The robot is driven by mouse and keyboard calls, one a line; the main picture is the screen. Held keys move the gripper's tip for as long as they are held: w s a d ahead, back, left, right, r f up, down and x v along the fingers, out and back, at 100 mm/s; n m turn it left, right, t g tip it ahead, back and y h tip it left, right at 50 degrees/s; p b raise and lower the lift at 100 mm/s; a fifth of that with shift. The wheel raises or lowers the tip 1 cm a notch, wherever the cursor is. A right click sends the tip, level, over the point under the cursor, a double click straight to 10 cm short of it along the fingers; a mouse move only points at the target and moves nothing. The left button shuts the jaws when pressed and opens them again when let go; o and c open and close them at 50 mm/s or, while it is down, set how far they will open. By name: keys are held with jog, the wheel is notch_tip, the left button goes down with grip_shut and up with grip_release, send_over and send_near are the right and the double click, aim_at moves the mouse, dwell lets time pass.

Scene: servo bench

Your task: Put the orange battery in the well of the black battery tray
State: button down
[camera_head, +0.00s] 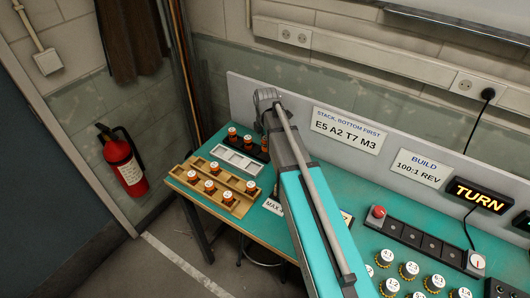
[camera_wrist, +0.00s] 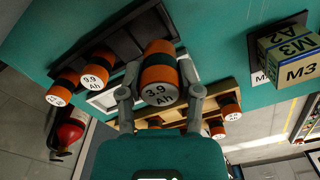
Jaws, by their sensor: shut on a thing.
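A pale tray with empty wells (camera_head: 237,160) stands in front of the black tray. A wooden tray (camera_head: 193,183) with several orange batteries is at the bench's front left. A fire extinguisher (camera_head: 126,165) stands off the bench. Marked blocks (camera_wrist: 290,55) are at right in the wrist view.

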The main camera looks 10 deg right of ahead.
aim_at(265, 147)
jog(key=shift+w+f, duration=0.35)
jog(key=shift+f, duration=0.05)
jog(key=shift+w+f+b, duration=0.35)
jog(key=shift+f+b, duration=0.15)
jog(key=shift+b, duration=0.2)
jog(key=shift+f+b, duration=0.3)
jog(key=shift+f, duration=0.05)
jog(key=shift+f+b, duration=1.15)
jog(key=shift+b, duration=0.05)
jog(key=shift+f, duration=0.1)
jog(key=shift+c, duration=1.4)
grip_release()
jog(key=shift+r, duration=0.2)
